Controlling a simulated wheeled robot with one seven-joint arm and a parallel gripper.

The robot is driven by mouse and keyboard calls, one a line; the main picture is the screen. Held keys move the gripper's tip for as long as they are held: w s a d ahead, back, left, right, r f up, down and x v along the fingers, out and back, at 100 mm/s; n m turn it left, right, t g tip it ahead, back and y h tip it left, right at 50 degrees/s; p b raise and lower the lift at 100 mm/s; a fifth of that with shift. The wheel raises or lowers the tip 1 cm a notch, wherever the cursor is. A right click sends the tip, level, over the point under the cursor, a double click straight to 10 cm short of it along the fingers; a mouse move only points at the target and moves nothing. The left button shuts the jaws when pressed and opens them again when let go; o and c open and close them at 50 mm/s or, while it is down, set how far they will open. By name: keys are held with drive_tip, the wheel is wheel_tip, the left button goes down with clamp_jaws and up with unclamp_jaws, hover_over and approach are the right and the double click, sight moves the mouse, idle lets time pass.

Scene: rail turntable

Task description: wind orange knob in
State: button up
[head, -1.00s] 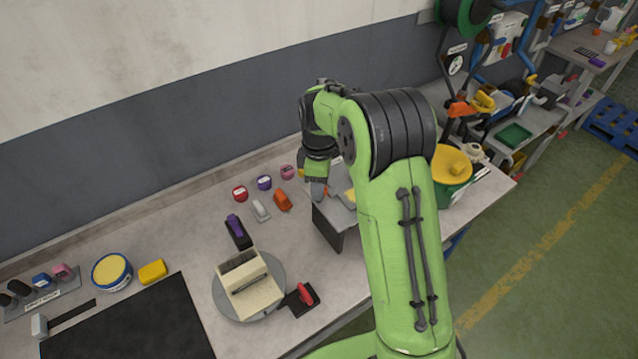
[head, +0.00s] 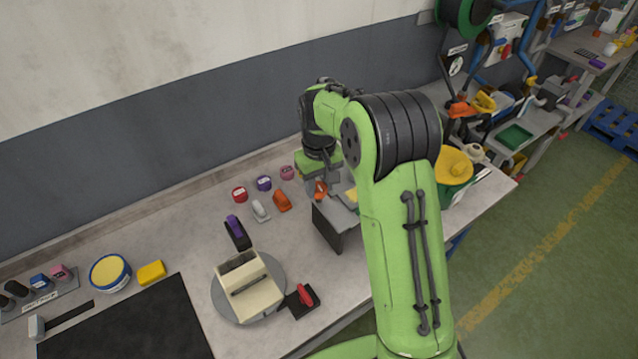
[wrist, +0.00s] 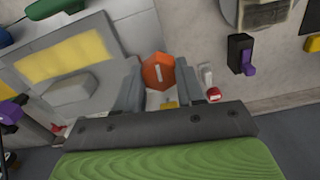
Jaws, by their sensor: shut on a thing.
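The orange knob (wrist: 158,71) is faceted with a pale bar mark on its face. In the wrist view it sits between the two fingers of my gripper (wrist: 160,88), which is shut on it. In the head view the knob (head: 320,189) shows just below my gripper, at the grey fixture (head: 329,224) with a yellow panel. The fingers hide the knob's sides and how it is mounted.
A cream block with a slot (head: 254,297) stands on a round grey turntable (head: 222,305). Another orange piece (head: 282,201) and a white piece (head: 261,211) lie left of the fixture. A green bin with a yellow top (head: 453,165) stands to the right.

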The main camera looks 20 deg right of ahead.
sight(319, 186)
drive_tip(key=m, duration=0.5)
drive_tip(key=shift+m, duration=0.3)
drive_tip(key=shift+m+b, duration=0.6)
drive_tip(key=shift+m, duration=1.7)
drive_tip(key=o, duration=1)
drive_tip(key=shift+o, duration=0.2)
wheel_tip(319, 186, up, 16)
drive_tip(key=p, duration=0.2)
drive_tip(key=shift+f, duration=0.15)
